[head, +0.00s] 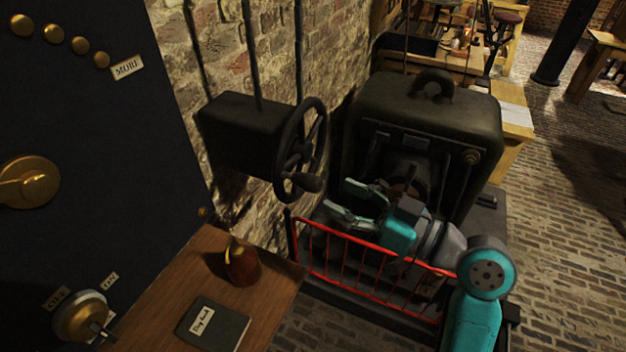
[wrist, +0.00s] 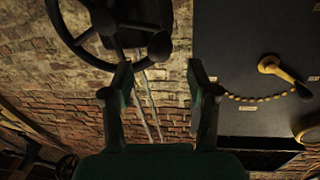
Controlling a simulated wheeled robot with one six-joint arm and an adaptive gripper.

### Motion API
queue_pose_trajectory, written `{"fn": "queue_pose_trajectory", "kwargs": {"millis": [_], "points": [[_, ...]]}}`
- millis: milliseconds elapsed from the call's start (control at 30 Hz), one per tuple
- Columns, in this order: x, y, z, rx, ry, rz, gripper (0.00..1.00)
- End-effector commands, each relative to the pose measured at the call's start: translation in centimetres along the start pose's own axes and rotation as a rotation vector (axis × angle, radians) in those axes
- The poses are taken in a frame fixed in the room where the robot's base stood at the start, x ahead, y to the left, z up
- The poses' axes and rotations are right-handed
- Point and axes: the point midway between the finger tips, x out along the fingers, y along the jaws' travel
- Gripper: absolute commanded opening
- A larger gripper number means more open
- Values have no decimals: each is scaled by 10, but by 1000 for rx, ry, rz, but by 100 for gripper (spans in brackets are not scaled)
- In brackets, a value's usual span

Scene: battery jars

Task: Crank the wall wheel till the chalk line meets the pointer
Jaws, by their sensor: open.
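The wall wheel (head: 291,148) is a dark spoked wheel on the side of a black box (head: 240,130) fixed to the brick wall. Its crank knob (head: 309,183) points out at the lower side of the rim. In the wrist view the wheel (wrist: 68,33) is at the upper left, partly cut off, and the knob (wrist: 160,45) lies beyond the gap between my fingers. My gripper (head: 342,197) is open and empty, to the right of and a little below the knob, apart from it. Its fingers also show in the wrist view (wrist: 160,78). I cannot make out a chalk line or a pointer.
A red railing (head: 375,264) runs below my gripper, before a large dark machine (head: 425,112). A wooden desk (head: 185,285) holds a red-brown bottle-like object (head: 241,266) and a book (head: 213,325). A dark panel (head: 90,130) with brass fittings stands at left.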

Motion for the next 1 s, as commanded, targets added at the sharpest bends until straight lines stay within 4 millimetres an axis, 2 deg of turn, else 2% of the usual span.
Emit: {"fn": "queue_pose_trajectory", "kwargs": {"millis": [200,400,567,833,867,1000], "points": [[40,-1,0,0,-1,-4,59],[63,0,0,1,0,-2,59],[71,0,0,2,0,0,59],[71,0,0,2,0,0,59],[71,0,0,2,0,0,54],[71,0,0,2,0,0,19]]}}
